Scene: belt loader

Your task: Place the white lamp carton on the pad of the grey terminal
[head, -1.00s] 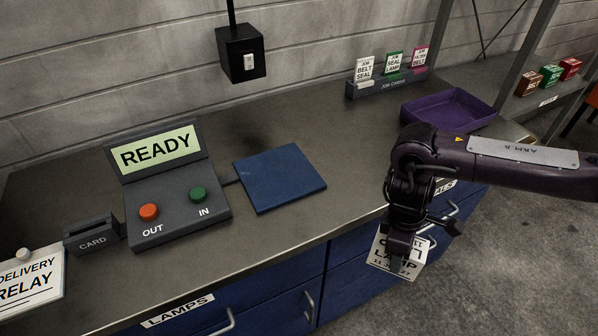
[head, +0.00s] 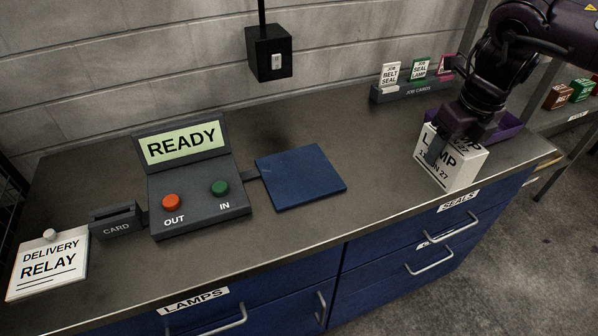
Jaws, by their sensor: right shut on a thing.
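The white lamp carton (head: 462,172) is at the right end of the bench, over or on the worktop near its front edge; I cannot tell whether it touches. My right gripper (head: 458,142) is shut on it from above. The grey terminal (head: 200,190) stands left of centre, its screen reading READY, with an orange OUT button and a green IN button. Its blue pad (head: 300,177) lies flat to its right and is bare. The carton is to the right of the pad. My left gripper is not in view.
A purple tray (head: 508,132) is partly hidden behind my right arm. A job card rack (head: 412,91) stands at the back. A card slot (head: 116,222) and a delivery relay sign (head: 48,264) are at the left. The worktop between pad and carton is clear.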

